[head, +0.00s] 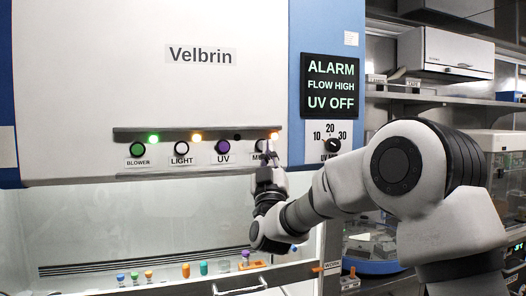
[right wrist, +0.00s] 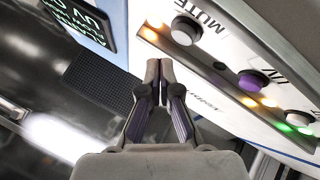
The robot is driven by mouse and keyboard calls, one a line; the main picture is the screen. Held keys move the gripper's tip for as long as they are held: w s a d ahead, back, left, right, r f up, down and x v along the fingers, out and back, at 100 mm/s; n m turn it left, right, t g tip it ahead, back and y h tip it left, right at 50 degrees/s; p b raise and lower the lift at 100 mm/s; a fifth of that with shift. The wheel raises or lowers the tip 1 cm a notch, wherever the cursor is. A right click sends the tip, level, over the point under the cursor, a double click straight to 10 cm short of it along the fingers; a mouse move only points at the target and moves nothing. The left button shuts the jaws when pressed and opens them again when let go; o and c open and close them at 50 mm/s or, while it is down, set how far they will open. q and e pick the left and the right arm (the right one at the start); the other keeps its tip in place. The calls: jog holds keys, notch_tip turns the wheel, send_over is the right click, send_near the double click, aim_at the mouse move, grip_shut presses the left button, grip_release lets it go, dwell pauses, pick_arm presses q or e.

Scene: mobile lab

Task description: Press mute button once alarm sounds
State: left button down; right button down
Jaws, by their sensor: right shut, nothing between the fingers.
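The mute button (head: 259,145) is at the right end of the button row on the cabinet front, partly covered by my right gripper (head: 267,158). In the right wrist view the mute button (right wrist: 186,31) is a pale round button beside its MUTE label. The right gripper (right wrist: 159,70) is shut and empty, its fingertips a little below and left of the button in that view. Whether they touch the panel cannot be told. The display (head: 331,84) reads ALARM, FLOW HIGH, UV OFF. The mute lamp (head: 275,135) glows orange. My left gripper is out of view.
The green blower button (head: 138,149), white light button (head: 181,148) and purple UV button (head: 222,146) sit left of mute. The blower and light lamps are lit; the UV lamp (head: 237,137) is dark. A dial (head: 333,145) is to the right. Small capped vials stand inside the cabinet below.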

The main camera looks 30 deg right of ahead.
jog(key=s, duration=0.1)
jog(key=s+a+b, duration=0.1)
jog(key=s, duration=0.1)
jog(key=shift+s+b, duration=0.2)
jog(key=shift+b, duration=0.1)
dwell(0.6)
